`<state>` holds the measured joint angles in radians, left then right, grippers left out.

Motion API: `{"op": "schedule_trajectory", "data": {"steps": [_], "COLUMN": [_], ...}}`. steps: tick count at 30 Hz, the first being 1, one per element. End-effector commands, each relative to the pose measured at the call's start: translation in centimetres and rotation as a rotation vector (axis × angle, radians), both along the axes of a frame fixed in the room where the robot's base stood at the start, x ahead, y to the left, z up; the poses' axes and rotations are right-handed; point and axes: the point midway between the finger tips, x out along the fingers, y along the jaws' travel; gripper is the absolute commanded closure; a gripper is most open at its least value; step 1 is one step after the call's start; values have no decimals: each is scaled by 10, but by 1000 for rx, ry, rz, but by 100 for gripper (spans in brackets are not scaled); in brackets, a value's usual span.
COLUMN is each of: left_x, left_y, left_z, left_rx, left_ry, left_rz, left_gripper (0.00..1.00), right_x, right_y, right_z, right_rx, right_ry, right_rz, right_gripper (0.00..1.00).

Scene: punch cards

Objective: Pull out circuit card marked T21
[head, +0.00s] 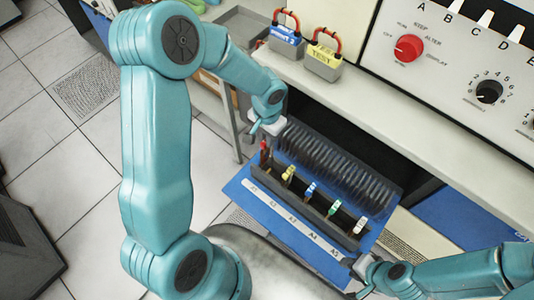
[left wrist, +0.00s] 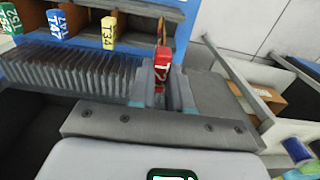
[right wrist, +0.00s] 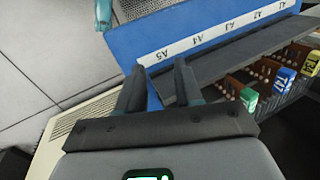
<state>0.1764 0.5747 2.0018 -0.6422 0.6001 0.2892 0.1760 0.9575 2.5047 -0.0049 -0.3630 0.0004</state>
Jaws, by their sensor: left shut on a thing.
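The red card (left wrist: 162,62) has a tag reading T2 with the rest hard to make out. It is at the left end of the card row; in the head view the red card (head: 264,152) is partly under my left gripper (head: 266,130). In the left wrist view my left gripper (left wrist: 162,78) has its fingers on both sides of the red card, shut on it. The card's lower part is hidden. My right gripper (right wrist: 158,72) is open at the lower right corner of the blue panel (right wrist: 125,45); in the head view it is at the right (head: 362,266).
Yellow (head: 289,173), blue (head: 310,190), green (head: 334,207) and white (head: 360,225) cards stand along the tilted rack. A label strip (head: 290,217) runs in front. Two padlock-like blocks (head: 322,62) sit on the grey ledge (head: 420,115) behind. Tiled floor lies left.

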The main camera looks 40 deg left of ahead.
Motion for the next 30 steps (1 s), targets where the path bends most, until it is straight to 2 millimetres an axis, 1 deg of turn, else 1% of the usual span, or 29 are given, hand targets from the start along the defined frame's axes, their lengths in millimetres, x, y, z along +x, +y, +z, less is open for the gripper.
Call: {"op": "schedule_trajectory", "data": {"steps": [1, 30], "left_x": [0, 0], "left_y": [0, 0], "left_z": [4, 47], "left_rx": [0, 1], "left_ry": [-1, -1], "left_rz": [0, -1], "left_gripper": [100, 100], "right_x": [0, 0], "right_y": [0, 0], "right_z": [3, 29], "right_rx": [0, 0], "right_ry": [0, 0], "right_rz": [0, 0], "right_gripper": [65, 65]}}
